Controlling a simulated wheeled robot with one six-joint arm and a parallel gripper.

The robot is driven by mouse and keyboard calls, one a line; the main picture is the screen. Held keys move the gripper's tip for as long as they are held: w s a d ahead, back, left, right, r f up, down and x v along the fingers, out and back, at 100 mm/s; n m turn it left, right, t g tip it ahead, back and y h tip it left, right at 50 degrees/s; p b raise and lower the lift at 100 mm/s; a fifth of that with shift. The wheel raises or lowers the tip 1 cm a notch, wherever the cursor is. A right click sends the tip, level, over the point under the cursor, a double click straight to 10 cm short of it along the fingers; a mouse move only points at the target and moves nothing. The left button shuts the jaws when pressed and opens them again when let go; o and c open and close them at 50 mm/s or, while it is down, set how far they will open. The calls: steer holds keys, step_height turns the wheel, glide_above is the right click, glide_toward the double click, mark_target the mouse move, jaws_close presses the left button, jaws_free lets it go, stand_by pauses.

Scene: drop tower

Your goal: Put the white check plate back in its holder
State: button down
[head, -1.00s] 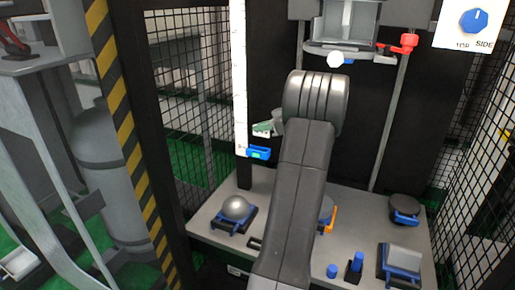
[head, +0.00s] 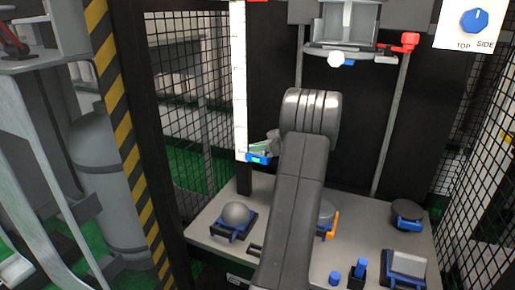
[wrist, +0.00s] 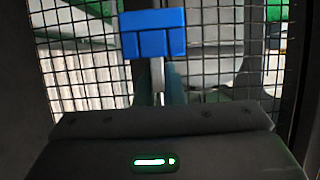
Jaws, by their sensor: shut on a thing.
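No white check plate can be told for certain, nor its holder. My gripper (head: 261,147) is at the blue block (head: 257,159) with a green display, at the foot of the tall white graduated strip (head: 239,90). In the wrist view the blue block (wrist: 153,35) is just beyond my fingertips (wrist: 159,80). A thin light grey piece (wrist: 157,75) runs below it between my fingers, which are shut on it. It seems to be part of the blue block. My arm hides part of the deck.
On the grey deck (head: 210,218) sit a silver ball in a blue cradle (head: 236,214), a dark disc (head: 407,207), a pale block in a blue stand (head: 408,262) and small blue pegs (head: 359,268). Black mesh (head: 205,130) and a striped post (head: 122,130) bound the left.

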steer(key=shift+f, duration=0.1)
steer(key=c, duration=1.9)
jaws_free()
steer(key=shift+f, duration=0.1)
steer(key=o, duration=0.4)
steer(key=shift+c, duration=0.2)
steer(key=b, duration=0.3)
steer(key=shift+f, duration=0.3)
steer(key=d+r+p, duration=0.1)
steer(key=s+d+r+p, duration=0.1)
steer(key=d+r+p, duration=0.1)
steer(key=d+p, duration=0.1)
steer(key=shift+s+r, duration=0.15)
steer(key=shift+s, duration=0.1)
steer(key=p+v, duration=0.2)
steer(key=v, duration=0.6)
steer(key=shift+s+d, duration=0.25)
steer(key=shift+d, duration=0.2)
